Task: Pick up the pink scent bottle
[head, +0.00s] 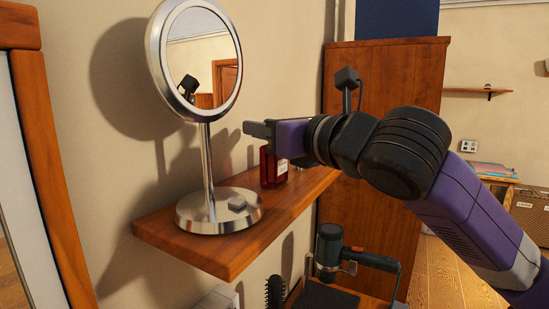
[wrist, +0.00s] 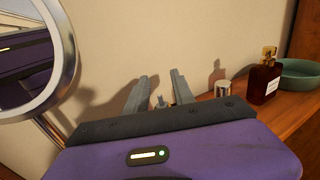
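A dark red scent bottle with a label and a gold cap stands upright on the wooden shelf, in the wrist view (wrist: 264,80) at the right and in the head view (head: 275,167) partly below my gripper. It looks more red than pink. A small silver cylinder, perhaps a cap (wrist: 222,89), shows left of it; its lower part is hidden by my gripper body. My gripper (head: 257,129) is above the shelf, pointing left. In the wrist view its fingers (wrist: 160,80) are apart, with nothing clearly held between them.
A round mirror on a metal stand (head: 219,211) stands on the shelf (head: 215,252), left of my gripper. A green bowl (wrist: 300,75) is beyond the bottle. The wall is close behind. A dark device (head: 330,250) and a brush (head: 274,292) are below.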

